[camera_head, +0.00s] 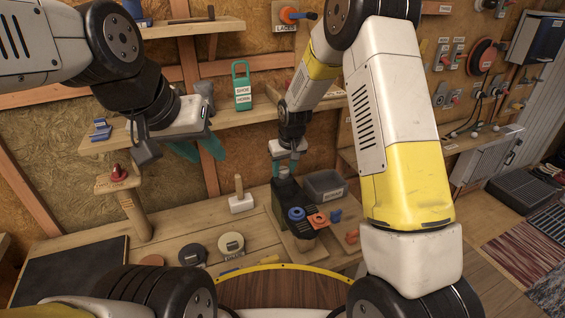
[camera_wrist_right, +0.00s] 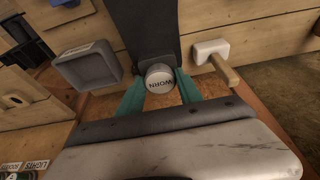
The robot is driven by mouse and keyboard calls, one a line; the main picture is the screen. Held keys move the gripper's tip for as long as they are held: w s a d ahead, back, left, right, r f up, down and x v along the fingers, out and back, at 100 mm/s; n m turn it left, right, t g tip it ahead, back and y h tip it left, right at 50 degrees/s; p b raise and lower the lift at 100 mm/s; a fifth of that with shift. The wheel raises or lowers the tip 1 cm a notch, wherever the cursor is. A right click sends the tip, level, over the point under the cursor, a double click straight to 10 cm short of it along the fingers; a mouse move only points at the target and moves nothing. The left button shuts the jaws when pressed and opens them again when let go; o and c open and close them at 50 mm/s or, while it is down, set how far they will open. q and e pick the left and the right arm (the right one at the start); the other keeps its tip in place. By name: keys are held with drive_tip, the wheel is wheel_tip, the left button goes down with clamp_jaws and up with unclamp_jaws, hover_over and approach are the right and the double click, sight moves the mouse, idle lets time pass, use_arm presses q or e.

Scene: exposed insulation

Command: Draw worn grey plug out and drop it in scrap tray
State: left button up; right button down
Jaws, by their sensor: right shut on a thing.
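The worn plug (camera_wrist_right: 159,78) shows in the right wrist view as a round pale cap marked "WORN". It is between the two teal fingers of my right gripper (camera_wrist_right: 161,92), which is shut on it. A dark block (camera_wrist_right: 146,30) lies directly behind the plug; I cannot tell whether the plug is still seated in it. In the head view my right gripper (camera_head: 282,170) points down at the far end of the dark block (camera_head: 291,196). The grey scrap tray (camera_head: 324,186) stands just right of it, also in the wrist view (camera_wrist_right: 86,66). My left gripper (camera_head: 198,153) is open and empty.
A blue ring (camera_head: 296,214) and an orange piece (camera_head: 318,221) sit near the block's front. A white block with a wooden handle (camera_head: 241,201) and round discs (camera_head: 231,245) lie to the left. A shelf (camera_head: 236,118) with a green tag crosses behind the grippers.

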sight(282, 168)
drive_tip(key=shift+r, duration=0.7)
idle(0.5)
drive_tip(key=shift+r, duration=1.1)
